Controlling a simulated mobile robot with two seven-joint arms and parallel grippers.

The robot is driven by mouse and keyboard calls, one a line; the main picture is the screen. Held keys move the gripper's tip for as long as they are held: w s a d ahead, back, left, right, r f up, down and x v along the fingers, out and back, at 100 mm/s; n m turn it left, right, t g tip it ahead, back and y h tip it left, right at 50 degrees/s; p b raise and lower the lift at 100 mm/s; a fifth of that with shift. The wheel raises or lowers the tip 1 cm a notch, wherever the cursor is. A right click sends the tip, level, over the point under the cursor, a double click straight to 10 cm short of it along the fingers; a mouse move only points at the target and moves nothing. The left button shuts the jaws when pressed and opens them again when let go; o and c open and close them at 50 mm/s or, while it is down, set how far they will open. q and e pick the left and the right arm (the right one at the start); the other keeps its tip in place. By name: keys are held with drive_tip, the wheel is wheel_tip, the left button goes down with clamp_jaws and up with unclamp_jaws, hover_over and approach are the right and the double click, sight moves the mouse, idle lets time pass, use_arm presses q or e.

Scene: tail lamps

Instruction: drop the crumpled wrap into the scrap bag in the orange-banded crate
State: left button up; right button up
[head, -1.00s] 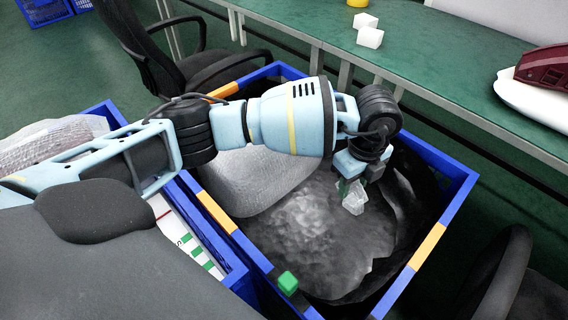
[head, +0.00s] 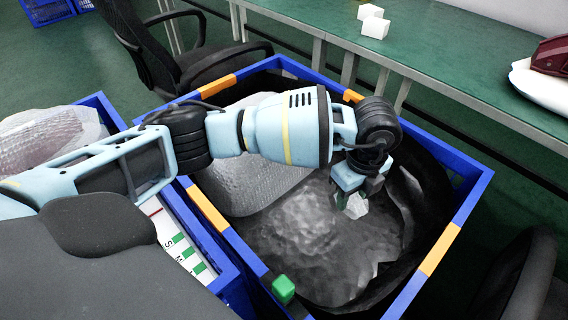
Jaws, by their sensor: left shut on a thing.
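My left gripper (head: 358,186) is shut on the crumpled wrap (head: 355,206), a small pale translucent lump. It holds the wrap over the inside of the blue crate with orange bands (head: 436,250). The black scrap bag (head: 411,192) lines this crate, and a grey, crinkled translucent mass (head: 305,240) fills much of it. The gap between the wrap and that mass is hard to judge. My left arm crosses above the crate and hides part of its contents. My right gripper is not in view.
Bubble wrap (head: 245,178) lies in the crate's left part. A green block (head: 283,289) is at its near edge. Another blue crate (head: 222,280) stands at the left. A green table (head: 460,70) with white blocks (head: 374,27) is behind; black chairs (head: 200,65) stand around.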

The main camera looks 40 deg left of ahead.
use_arm(q)
drive_tip(key=o, duration=1)
drive_tip(key=shift+o, duration=0.2)
drive_tip(key=shift+r, duration=0.1)
drive_tip(key=shift+r, duration=0.35)
wheel_tip(320, 180, up, 7)
drive_tip(key=shift+p, duration=1.1)
